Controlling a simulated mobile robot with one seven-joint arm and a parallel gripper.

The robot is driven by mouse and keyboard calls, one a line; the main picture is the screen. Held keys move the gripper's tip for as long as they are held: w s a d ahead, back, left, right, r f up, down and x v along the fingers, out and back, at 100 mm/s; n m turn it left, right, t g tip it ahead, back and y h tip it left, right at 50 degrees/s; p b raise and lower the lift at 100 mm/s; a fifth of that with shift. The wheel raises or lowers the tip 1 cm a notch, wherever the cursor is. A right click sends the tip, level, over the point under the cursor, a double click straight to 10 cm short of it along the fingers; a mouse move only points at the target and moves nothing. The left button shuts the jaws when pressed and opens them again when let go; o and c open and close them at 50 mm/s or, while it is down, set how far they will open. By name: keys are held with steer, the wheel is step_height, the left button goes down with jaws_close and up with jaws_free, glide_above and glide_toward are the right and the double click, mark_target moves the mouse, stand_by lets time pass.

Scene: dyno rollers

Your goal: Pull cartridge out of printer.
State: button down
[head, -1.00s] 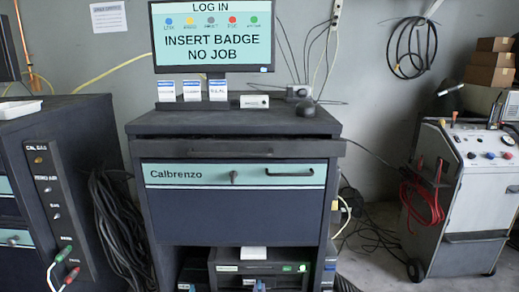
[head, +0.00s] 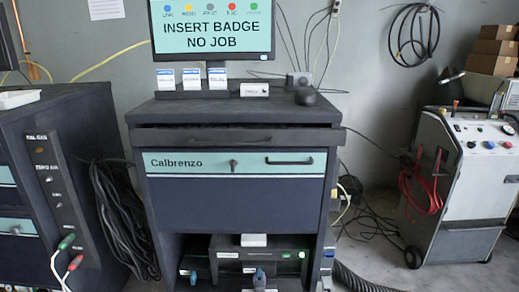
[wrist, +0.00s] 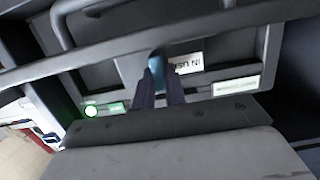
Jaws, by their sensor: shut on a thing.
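The printer (head: 226,256) is a dark box on the low shelf of the cabinet, with a green light at its right. A blue tab (head: 259,276) shows at its lower front in the head view. In the wrist view, turned about upside down, my gripper (wrist: 158,92) is shut on the blue tab (wrist: 157,65). The tab stands at the grey front of the cartridge (wrist: 135,68), beside a white label that seems to read "IN USE". How far the cartridge sits in the printer, I cannot tell. My gripper is not clear in the head view.
A grey bar (wrist: 210,38) crosses the wrist view close to the fingers. Another blue-tabbed item (head: 193,274) is left of the printer. The cabinet (head: 235,205) closes in above. Hoses and cables lie on the floor at right.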

steer(key=s+p, duration=0.2)
steer(key=s, duration=0.6)
steer(key=shift+s+r+p, duration=0.15)
steer(key=shift+s+p, duration=0.05)
steer(key=shift+p, duration=0.1)
stand_by(1.1)
steer(key=shift+r+p, duration=0.5)
steer(key=shift+r, duration=0.2)
